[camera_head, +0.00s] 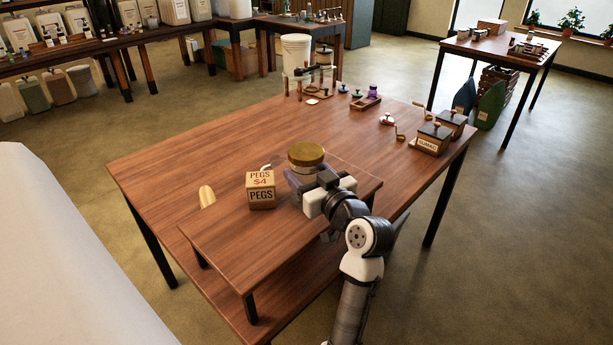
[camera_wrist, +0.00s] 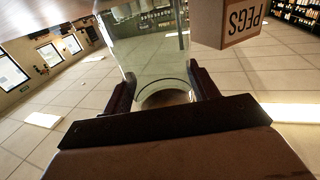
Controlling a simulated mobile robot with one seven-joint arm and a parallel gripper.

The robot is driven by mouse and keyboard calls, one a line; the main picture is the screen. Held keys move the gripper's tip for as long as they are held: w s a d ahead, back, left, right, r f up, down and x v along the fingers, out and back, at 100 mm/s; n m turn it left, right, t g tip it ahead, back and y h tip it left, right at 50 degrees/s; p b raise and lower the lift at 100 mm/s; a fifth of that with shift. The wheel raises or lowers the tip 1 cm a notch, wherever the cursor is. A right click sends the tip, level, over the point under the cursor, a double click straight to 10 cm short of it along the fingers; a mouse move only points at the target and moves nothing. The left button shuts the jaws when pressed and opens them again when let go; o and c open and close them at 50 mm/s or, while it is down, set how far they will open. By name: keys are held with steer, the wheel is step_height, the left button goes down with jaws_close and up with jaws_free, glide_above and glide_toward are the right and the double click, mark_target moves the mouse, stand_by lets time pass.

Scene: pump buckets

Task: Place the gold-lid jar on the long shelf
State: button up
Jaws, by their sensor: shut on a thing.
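The gold-lid jar (camera_head: 306,156) has clear glass and a wide gold lid. It is upright over the far part of the long shelf (camera_head: 232,242), a raised wooden board on the table. I cannot tell whether its base touches the board. My gripper (camera_head: 312,190) is shut on the jar's side. In the wrist view the jar's glass (camera_wrist: 150,50) sits between the two dark fingers of my gripper (camera_wrist: 163,92). The lid is out of the wrist view.
A PEGS box (camera_head: 261,190) stands on the shelf just left of the jar, and shows in the wrist view (camera_wrist: 226,22). A yellowish object (camera_head: 207,196) lies farther left. The shelf's near part is bare. Grinders (camera_head: 431,140) and a white bucket (camera_head: 296,53) stand farther back on the table (camera_head: 190,150).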

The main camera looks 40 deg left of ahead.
steer(key=shift+r, duration=0.2)
step_height(320, 180, up, 20)
steer(key=b, duration=0.1)
steer(key=shift+f, duration=0.15)
